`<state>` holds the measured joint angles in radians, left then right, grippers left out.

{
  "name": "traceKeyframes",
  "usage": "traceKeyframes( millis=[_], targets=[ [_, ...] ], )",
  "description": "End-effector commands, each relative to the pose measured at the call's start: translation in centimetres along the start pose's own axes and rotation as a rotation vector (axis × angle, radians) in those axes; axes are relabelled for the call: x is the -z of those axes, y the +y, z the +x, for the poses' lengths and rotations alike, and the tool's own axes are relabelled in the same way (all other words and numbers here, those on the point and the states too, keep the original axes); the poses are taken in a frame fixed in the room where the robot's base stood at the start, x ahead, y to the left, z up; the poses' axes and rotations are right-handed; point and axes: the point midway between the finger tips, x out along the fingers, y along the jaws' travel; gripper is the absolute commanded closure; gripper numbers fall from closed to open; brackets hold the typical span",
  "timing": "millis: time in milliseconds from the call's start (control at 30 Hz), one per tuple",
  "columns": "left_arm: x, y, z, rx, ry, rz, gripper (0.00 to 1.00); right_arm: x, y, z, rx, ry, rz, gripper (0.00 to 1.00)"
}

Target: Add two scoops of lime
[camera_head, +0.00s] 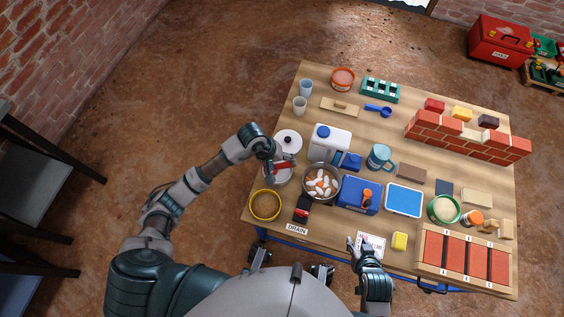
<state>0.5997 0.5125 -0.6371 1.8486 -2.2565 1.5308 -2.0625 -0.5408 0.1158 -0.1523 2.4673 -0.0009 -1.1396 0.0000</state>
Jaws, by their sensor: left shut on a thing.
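My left gripper (274,163) is shut on a red-handled tool (284,165), possibly a scoop, over a pale round container (277,178) at the table's left side. The tool's working end is hidden or too small to make out. A white lid with a black knob (288,140) lies just behind it. A green-rimmed bowl of pale powder (444,208) stands at the right; I cannot tell which container holds lime. A yellow-rimmed bowl of brown grains (265,205) is at the front left. My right gripper (355,243) appears open and empty beside a printed card (371,243) at the front edge.
A metal pot (321,182) with pale and orange pieces stands right of my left gripper. A white-and-blue jug (329,141), blue box (358,196) and blue mug (380,157) crowd the middle. A brick wall piece (465,137) stands at the back right.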

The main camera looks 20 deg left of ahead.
Motion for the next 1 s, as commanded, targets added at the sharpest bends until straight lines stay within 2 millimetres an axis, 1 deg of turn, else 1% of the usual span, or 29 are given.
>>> traceKeyframes(
  millis=[167,700,1000],
  targets=[
    [0.1,0.4,-1.0,0.004,0.004,0.002,0.74,0.5,0.1,-0.6,0.0,0.006,-0.001,0.6],
    [0.2,2.1,-5.2,0.002,0.003,0.0,0.74,2.8,0.1,-2.7,-0.005,0.03,-0.004,0.6],
    [0.2,2.2,-5.2,0.003,0.0,-0.001,0.74,2.7,0.1,-2.7,-0.005,0.03,-0.004,0.6]
  ],
)
